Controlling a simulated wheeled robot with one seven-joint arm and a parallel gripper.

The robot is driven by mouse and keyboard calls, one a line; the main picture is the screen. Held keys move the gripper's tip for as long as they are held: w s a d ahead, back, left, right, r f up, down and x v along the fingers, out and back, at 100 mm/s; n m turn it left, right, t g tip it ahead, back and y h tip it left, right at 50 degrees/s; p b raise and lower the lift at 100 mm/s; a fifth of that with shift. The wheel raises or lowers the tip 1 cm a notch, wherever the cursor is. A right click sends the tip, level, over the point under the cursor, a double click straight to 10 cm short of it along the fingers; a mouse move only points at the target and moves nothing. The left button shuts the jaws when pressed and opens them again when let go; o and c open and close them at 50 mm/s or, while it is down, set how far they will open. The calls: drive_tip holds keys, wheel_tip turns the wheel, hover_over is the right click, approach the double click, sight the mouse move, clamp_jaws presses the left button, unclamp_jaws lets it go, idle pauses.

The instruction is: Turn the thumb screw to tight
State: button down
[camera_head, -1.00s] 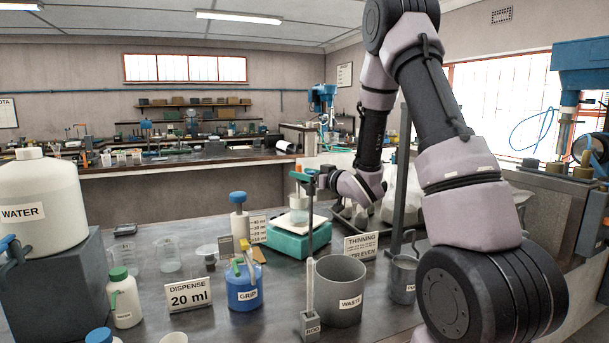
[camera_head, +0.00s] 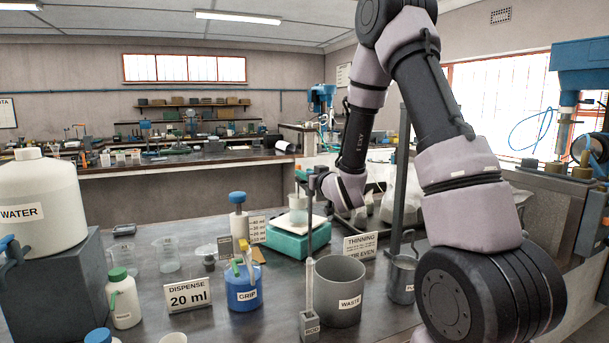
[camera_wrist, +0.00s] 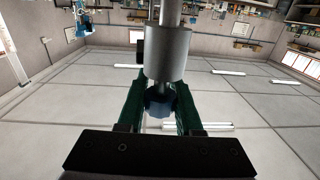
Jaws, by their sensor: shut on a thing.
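In the wrist view the blue thumb screw (camera_wrist: 160,102) sits between the two green fingers of my gripper (camera_wrist: 160,106). The fingers are shut on it. Its shaft runs into a grey metal cylinder (camera_wrist: 168,53) with a rod beyond it. In the head view my wrist is at the upright stand rod (camera_head: 309,230), beside the clear vessel (camera_head: 298,208) above the teal-based unit (camera_head: 290,245). The fingers and screw are too small and covered to make out there. Whether the screw is tight cannot be told.
A "thinning" sign (camera_head: 360,246) and a metal jug (camera_head: 402,280) are to the right. A large water container (camera_head: 40,205) is at the left.

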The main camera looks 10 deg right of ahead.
drive_tip(key=m+h, duration=0.1)
drive_tip(key=h, duration=0.1)
drive_tip(key=m+h, duration=0.2)
drive_tip(key=h, duration=0.1)
drive_tip(key=d+m+h, duration=0.1)
drive_tip(key=m+h, duration=0.1)
drive_tip(key=h, duration=0.1)
drive_tip(key=shift+s+d+m+g+h, duration=0.1)
drive_tip(key=shift+d+m+g+h, duration=0.15)
drive_tip(key=shift+m+g+h, duration=0.8)
drive_tip(key=shift+s+d+m+g+h, duration=0.15)
drive_tip(key=shift+d+m+g+h, duration=0.25)
drive_tip(key=shift+m+h, duration=1.2)
drive_tip(key=shift+s+d+m+g+h, duration=0.15)
drive_tip(key=shift+m+g+h, duration=0.65)
drive_tip(key=shift+h, duration=1.15)
drive_tip(key=c, duration=0.6)
unclamp_jaws()
drive_tip(key=shift+d, duration=0.1)
wheel_tip(320, 180, up, 10)
